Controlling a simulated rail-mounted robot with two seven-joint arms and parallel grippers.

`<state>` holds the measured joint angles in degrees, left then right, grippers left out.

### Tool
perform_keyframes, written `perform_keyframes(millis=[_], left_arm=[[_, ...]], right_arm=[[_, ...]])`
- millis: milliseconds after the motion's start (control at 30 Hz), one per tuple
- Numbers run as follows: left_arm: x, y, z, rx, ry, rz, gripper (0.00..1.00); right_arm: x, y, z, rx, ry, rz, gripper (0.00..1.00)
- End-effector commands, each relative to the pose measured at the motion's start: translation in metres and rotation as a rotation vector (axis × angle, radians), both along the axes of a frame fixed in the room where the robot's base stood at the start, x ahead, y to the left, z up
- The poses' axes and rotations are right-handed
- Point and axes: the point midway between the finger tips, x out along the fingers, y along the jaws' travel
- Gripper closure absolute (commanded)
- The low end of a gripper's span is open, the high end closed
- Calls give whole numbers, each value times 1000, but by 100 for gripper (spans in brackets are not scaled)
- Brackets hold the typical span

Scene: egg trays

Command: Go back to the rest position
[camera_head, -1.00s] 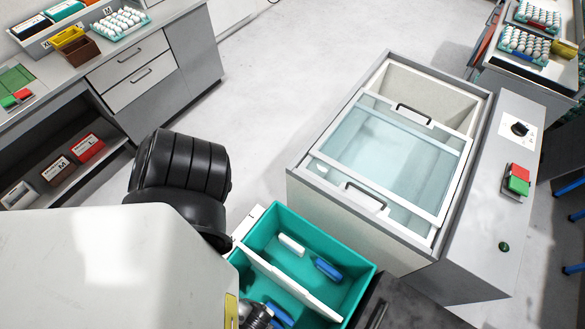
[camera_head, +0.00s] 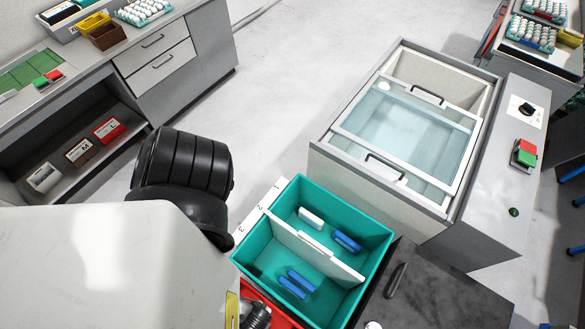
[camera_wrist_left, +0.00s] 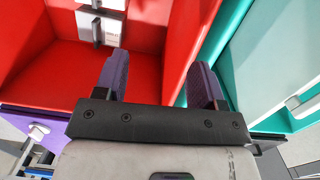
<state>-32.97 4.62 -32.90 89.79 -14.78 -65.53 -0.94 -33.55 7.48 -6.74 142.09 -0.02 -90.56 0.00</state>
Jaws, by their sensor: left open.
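My left gripper (camera_wrist_left: 158,80) shows in the left wrist view with its two purple fingers spread apart and nothing between them. Behind the fingers is a red bin (camera_wrist_left: 60,60), with a teal bin (camera_wrist_left: 262,55) to the right. In the head view, a white link and black joint of my left arm fill the lower left, and the fingers are hidden. My right gripper is in neither view.
In the head view, the divided teal bin (camera_head: 375,240) is close to the arm, with a red edge (camera_head: 268,305) below it. A water tank (camera_head: 330,160) stands at right. A counter with drawers (camera_head: 158,68) is at left. Pale floor lies between.

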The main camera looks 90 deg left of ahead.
Motion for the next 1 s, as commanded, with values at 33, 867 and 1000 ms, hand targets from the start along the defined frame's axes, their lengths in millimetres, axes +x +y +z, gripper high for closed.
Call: perform_keyframes(millis=[33, 867, 1000], left_arm=[[3, 1, 7, 7, 19, 15, 36], [174, 117, 113, -147, -359, 479, 36], [178, 132, 91, -127, -390, 501, 36]], right_arm=[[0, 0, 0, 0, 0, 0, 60], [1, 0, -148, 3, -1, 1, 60], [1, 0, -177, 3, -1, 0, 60]])
